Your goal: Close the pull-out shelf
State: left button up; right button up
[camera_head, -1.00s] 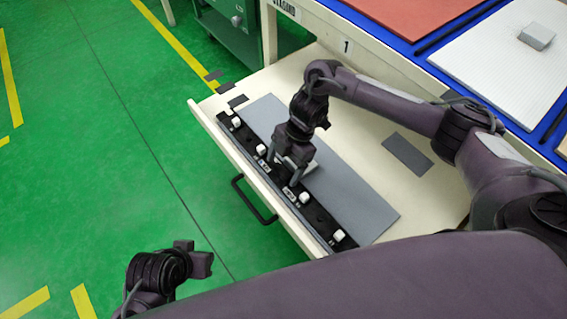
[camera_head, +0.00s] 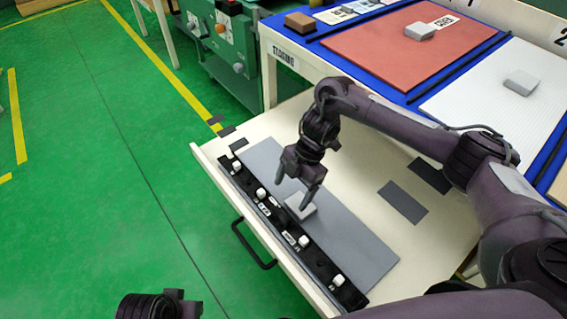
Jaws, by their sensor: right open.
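The cream pull-out shelf (camera_head: 408,240) is out from under the workbench, with a black handle (camera_head: 250,245) on its front. A grey mat (camera_head: 355,240) and a black strip (camera_head: 322,266) with several white clips lie on it. A small light-grey block (camera_head: 301,206) rests on the mat beside the strip. My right gripper (camera_head: 295,190) is open, its fingertips just above or beside the block; contact cannot be told. My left gripper (camera_head: 178,304) is at the bottom edge, partly cut off, away from the shelf.
The blue-topped bench (camera_head: 316,48) above the shelf holds a red board (camera_head: 385,60), a white ribbed board (camera_head: 470,105) and grey blocks. A green machine (camera_head: 225,50) stands behind. Green floor (camera_head: 100,180) left of the shelf is clear.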

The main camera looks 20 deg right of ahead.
aim_at(430, 252)
jog(key=k+j, duration=0.25)
jog(key=k, duration=0.2)
jog(key=k+j, duration=0.25)
jog(key=k, duration=0.25)
